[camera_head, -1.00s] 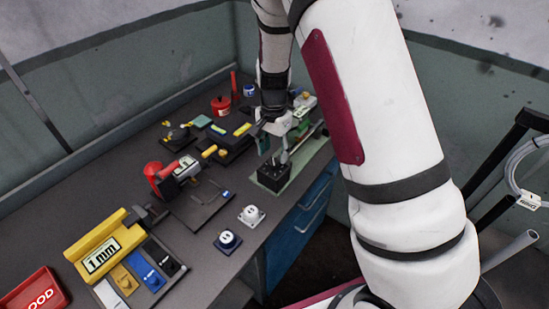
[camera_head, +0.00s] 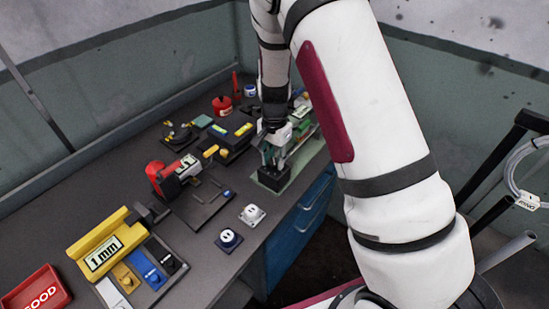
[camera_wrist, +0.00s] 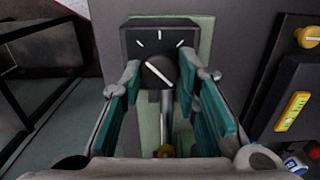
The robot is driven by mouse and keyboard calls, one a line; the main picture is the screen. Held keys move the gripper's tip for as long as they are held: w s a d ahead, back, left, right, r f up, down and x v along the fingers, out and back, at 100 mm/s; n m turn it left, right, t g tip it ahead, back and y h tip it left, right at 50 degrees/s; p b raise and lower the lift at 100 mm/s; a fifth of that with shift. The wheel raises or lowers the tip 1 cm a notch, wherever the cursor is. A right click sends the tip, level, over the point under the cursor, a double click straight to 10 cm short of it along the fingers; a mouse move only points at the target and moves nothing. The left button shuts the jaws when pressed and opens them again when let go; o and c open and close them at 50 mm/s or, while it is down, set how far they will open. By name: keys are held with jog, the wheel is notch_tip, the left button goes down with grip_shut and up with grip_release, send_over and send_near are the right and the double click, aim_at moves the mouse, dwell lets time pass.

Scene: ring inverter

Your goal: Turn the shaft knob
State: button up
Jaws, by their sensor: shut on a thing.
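The shaft knob (camera_wrist: 158,72) is a round black dial with a white line, on the front of a black box (camera_wrist: 158,36) with white tick marks. Its line slants from upper left to lower right. In the wrist view my gripper (camera_wrist: 159,78) has its teal-padded fingers on either side of the knob, shut on it. In the head view my gripper (camera_head: 273,160) is down at the black box (camera_head: 272,180) near the bench's right edge, and the fingers hide the knob there.
A red-and-black clamp-like device (camera_head: 160,178) stands left of the box. Two small round-topped sockets (camera_head: 229,240) sit in front. A yellow gauge marked 1 mm (camera_head: 103,250) and a red GOOD tray (camera_head: 35,292) are at front left. A dark panel (camera_wrist: 295,90) lies right in the wrist view.

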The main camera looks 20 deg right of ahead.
aim_at(274, 160)
jog(key=shift+n, duration=0.4)
jog(key=n, duration=0.3)
jog(key=shift+w+n, duration=0.1)
jog(key=shift+n, duration=0.2)
jog(key=shift+a+n+b, duration=0.1)
jog(key=shift+n+b, duration=0.4)
jog(key=shift+n, duration=1.7)
jog(key=o, duration=1.2)
jog(key=shift+c, duration=0.2)
jog(key=shift+r, duration=0.15)
notch_tip(274, 160, up, 12)
